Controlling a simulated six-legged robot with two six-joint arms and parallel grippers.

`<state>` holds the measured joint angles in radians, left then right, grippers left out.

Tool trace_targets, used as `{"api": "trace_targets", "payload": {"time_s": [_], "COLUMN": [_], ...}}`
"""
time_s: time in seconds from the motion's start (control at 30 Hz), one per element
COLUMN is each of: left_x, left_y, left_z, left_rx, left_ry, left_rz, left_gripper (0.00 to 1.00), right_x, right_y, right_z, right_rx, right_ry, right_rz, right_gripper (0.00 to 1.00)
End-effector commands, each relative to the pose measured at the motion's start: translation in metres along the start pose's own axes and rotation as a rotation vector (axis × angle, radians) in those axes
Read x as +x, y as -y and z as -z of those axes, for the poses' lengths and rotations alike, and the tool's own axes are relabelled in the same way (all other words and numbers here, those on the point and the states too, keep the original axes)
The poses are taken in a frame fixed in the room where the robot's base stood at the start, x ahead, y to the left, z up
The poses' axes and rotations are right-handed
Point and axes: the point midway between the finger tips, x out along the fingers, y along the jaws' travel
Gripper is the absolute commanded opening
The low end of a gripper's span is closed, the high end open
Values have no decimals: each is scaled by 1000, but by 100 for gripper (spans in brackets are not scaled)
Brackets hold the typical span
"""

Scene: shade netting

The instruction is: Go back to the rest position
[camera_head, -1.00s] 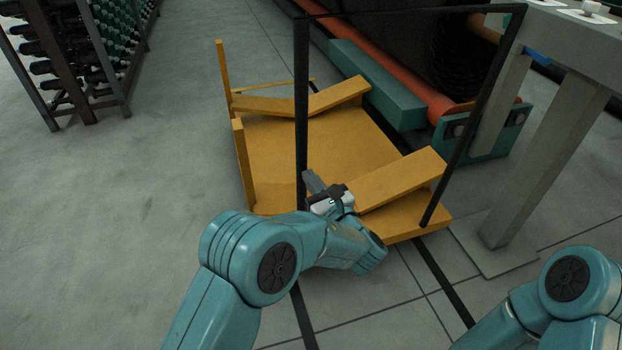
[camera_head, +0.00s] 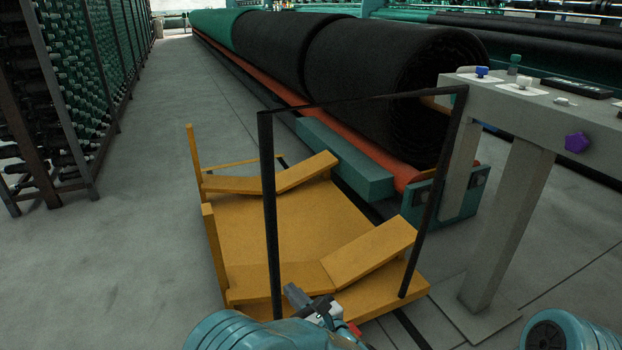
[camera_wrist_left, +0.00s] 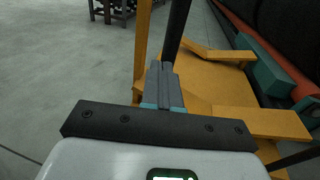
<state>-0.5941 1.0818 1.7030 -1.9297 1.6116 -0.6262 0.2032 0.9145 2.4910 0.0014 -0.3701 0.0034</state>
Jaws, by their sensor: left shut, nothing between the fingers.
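My left gripper (camera_head: 296,296) shows at the bottom middle of the head view, low in front of the yellow cart's near edge. Its fingers are together with nothing between them; the left wrist view also shows the closed fingers (camera_wrist_left: 163,88), lined up with a black post of the cart's handle. I cannot tell whether they touch it. A rounded teal part of my right arm (camera_head: 562,332) shows at the bottom right of the head view, but my right gripper is out of view.
The yellow cart (camera_head: 290,225) with its black handle frame (camera_head: 268,200) stands just ahead. Black netting rolls (camera_head: 385,85) lie behind it. A grey table (camera_head: 560,115) stands at the right, a bobbin rack (camera_head: 75,100) at the left. Floor (camera_head: 130,240) left of the cart is clear.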

Motion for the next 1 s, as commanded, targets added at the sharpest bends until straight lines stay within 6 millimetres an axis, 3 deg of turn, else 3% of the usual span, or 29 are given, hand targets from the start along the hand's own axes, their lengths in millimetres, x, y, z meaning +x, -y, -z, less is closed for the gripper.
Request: {"api": "trace_targets", "payload": {"time_s": [0.03, 0.1, 0.17, 0.2, 0.27, 0.3, 0.4, 0.5, 0.6, 0.7, 0.8, 1.0], "left_x": [8, 11, 0, -15, -46, -71, -134, -185, -208, -208, -198, -185], "left_y": [-19, -57, -98, -125, -161, -181, -212, -220, -216, -216, -223, -234], "left_z": [0, 24, 46, 60, 73, 76, 64, 33, -6, -35, -52, -59], "left_rx": [7, -2, -43, -90, -183, -263, -518, -844, -1213, -1552, -1804, -2001], "left_ry": [-109, -329, -548, -698, -902, -1024, -1264, -1389, -1371, -1231, -1054, -868], "left_rz": [-42, -134, -249, -344, -501, -617, -937, -1286, -1618, -1871, -2020, -2107], "left_gripper": [0, 0, 0, 0, 0, 0, 0, 0, 0, 0, 0, 0], "right_x": [-27, -56, -84, -102, -126, -143, -183, -224, -261, -289, -306, -312], "right_y": [10, 21, 32, 39, 48, 55, 70, 86, 101, 112, 118, 121], "right_z": [0, 0, -1, -2, -3, -4, -6, -8, -10, -11, -12, -14], "right_rx": [-2, -5, -8, -10, -12, -14, -19, -24, -29, -33, -35, -37], "right_ry": [2, 6, 11, 15, 20, 24, 33, 42, 50, 56, 61, 65], "right_rz": [0, 1, 1, 1, 2, 2, 2, 3, 3, 4, 4, 4], "right_gripper": [68, 68, 68, 68, 68, 68, 68, 68, 68, 68, 68, 68]}}
